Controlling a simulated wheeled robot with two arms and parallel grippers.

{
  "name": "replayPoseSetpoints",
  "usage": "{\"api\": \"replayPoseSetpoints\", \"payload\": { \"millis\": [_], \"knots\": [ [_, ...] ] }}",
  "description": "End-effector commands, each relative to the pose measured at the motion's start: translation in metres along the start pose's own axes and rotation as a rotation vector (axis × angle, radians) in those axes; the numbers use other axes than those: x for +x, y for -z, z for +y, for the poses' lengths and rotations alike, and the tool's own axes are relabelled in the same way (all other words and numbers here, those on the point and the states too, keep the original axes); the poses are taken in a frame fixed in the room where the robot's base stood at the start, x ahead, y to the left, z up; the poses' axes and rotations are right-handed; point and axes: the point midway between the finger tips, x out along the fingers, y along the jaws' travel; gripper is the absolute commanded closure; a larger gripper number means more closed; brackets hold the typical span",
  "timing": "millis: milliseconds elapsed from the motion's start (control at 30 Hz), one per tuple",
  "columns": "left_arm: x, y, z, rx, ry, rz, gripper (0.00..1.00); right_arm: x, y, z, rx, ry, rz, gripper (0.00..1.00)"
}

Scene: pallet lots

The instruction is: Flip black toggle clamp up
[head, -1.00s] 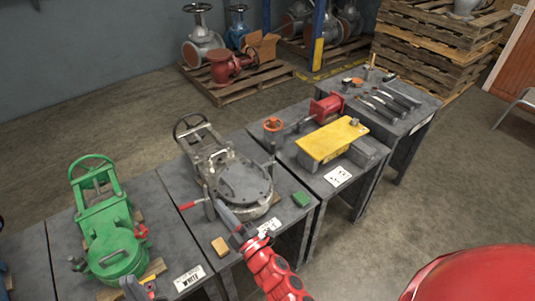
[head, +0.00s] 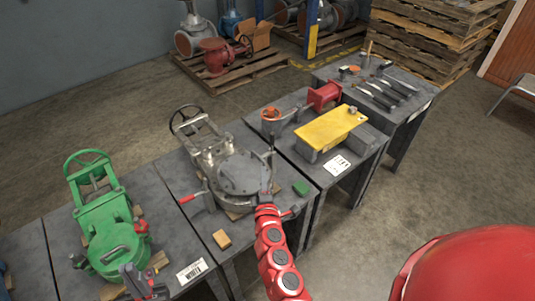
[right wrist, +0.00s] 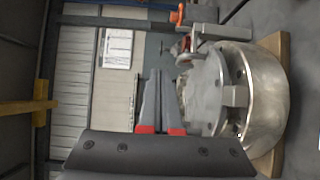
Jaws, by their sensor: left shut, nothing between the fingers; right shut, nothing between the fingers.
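A grey metal valve with a round bolted cover (head: 240,174) stands on the middle table. A thin dark upright part (head: 272,165) rises at the cover's right edge; I cannot tell for sure whether it is the black toggle clamp. A red-handled lever (head: 188,199) sticks out at the valve's left. My right gripper (head: 265,188) is at the cover's front right edge, blurred against it. In the right wrist view its two grey fingers (right wrist: 159,82) are together and empty, beside the cover (right wrist: 206,95). My left gripper (head: 130,272) is shut and empty, low in front of the green valve.
A green valve (head: 108,225) stands on the left table. A tan block (head: 221,239) and a green block (head: 301,187) lie near the grey valve. A yellow plate (head: 330,128) and a red valve part (head: 325,95) occupy the table to the right. Several tools lie beyond.

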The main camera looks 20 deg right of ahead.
Motion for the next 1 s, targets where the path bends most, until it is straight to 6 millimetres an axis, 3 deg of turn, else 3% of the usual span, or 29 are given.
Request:
{"api": "replayPoseSetpoints", "payload": {
  "millis": [167, 533, 700, 1000],
  "knots": [
    [0.003, 0.001, 0.000, 0.000, 0.000, 0.000, 1.00, 0.024, 0.000, 0.004, 0.003, -0.004, 0.000, 1.00],
    [-0.004, -0.001, 0.000, 0.000, 0.000, 0.000, 1.00, 0.100, 0.000, 0.000, 0.002, -0.001, 0.001, 1.00],
    [-0.002, 0.000, 0.000, 0.000, 0.000, 0.000, 1.00, 0.117, -0.020, 0.001, 0.001, -0.001, -0.002, 1.00],
    [-0.002, -0.001, 0.000, 0.000, 0.000, 0.000, 1.00, 0.126, -0.028, 0.000, 0.002, 0.000, 0.002, 1.00]
  ]
}}
